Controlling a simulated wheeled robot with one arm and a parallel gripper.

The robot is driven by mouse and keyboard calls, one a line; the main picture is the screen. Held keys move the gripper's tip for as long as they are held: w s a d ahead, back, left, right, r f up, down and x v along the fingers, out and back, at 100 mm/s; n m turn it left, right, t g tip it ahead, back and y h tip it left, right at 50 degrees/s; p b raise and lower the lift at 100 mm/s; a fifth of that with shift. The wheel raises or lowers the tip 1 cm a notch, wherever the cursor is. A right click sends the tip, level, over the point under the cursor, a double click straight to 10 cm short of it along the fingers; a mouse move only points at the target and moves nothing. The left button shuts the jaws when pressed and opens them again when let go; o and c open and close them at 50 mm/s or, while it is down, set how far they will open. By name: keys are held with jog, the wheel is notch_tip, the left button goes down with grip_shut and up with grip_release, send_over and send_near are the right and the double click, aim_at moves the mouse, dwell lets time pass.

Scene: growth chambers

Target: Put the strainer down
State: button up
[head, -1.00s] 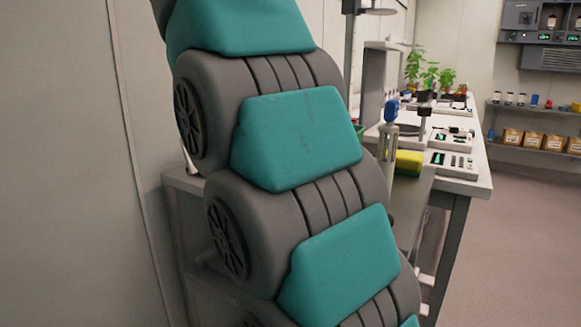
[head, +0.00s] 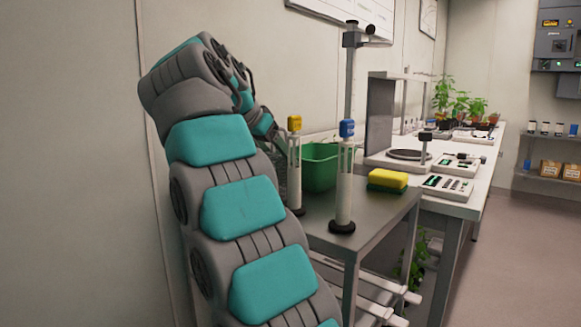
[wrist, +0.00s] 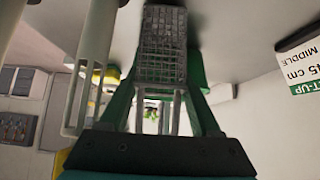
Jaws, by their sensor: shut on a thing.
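The strainer (wrist: 163,45) shows in the wrist view as a grey wire-mesh basket with pale rods running back between my fingers. My gripper (wrist: 162,82) is shut on it, with one finger on each side of the rods. In the head view my arm bends over at the upper left and reaches down behind the yellow-capped tube. There the gripper and strainer are mostly hidden, so I cannot tell whether the strainer touches anything.
A grey table (head: 385,208) holds a green bin (head: 322,168), a yellow-capped tube (head: 295,165), a blue-capped tube (head: 344,185) and a yellow sponge (head: 388,178). A white bench (head: 480,165) with instruments and plants stands beyond. Floor is free at the right.

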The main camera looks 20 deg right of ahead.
jog(key=shift+f, duration=0.55)
jog(key=shift+r, duration=0.1)
jog(key=o, duration=1.5)
